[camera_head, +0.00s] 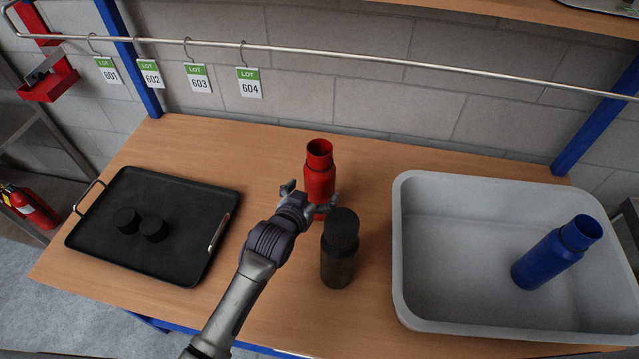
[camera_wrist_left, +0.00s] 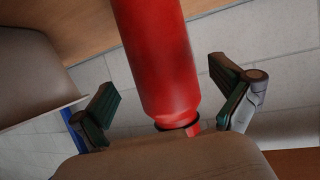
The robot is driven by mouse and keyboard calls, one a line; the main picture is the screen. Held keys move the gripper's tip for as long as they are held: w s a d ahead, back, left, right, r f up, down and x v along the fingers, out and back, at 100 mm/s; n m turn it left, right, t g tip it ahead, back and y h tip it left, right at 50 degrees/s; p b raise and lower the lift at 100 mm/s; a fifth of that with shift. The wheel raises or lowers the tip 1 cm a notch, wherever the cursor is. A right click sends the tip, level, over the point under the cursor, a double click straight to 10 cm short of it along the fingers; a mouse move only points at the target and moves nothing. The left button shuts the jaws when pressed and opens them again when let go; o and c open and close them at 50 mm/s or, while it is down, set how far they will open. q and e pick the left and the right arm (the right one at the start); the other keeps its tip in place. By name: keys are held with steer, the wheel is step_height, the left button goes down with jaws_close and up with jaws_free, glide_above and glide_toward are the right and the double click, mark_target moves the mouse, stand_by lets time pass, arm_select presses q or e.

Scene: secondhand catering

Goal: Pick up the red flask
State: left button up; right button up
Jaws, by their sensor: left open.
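The red flask (camera_head: 320,178) stands upright and uncapped on the wooden table, near the middle. My left gripper (camera_head: 309,199) is at the flask, with its fingers apart on either side of the lower body. In the left wrist view, the red flask (camera_wrist_left: 160,55) fills the gap between the two open fingers of the left gripper (camera_wrist_left: 168,98). Some space shows between the flask and each finger. The flask's base is partly hidden by the gripper in the head view. My right gripper is not in view.
A dark flask (camera_head: 338,262) stands close to the gripper, at its right. A white tub (camera_head: 400,255) at the right holds a tilted blue flask (camera_head: 550,255). A black tray (camera_head: 180,190) with two dark caps (camera_head: 153,229) lies at the left. The table behind the red flask is clear.

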arm_select(q)
steer(key=x, duration=0.2)
steer(key=p+x, duration=0.1)
steer(key=x, duration=0.1)
steer(key=shift+w+d, duration=0.1)
steer(key=shift+w, duration=0.3)
steer(key=shift+c, duration=0.2)
steer(key=shift+r, duration=0.1)
steer(key=c, duration=1.4)
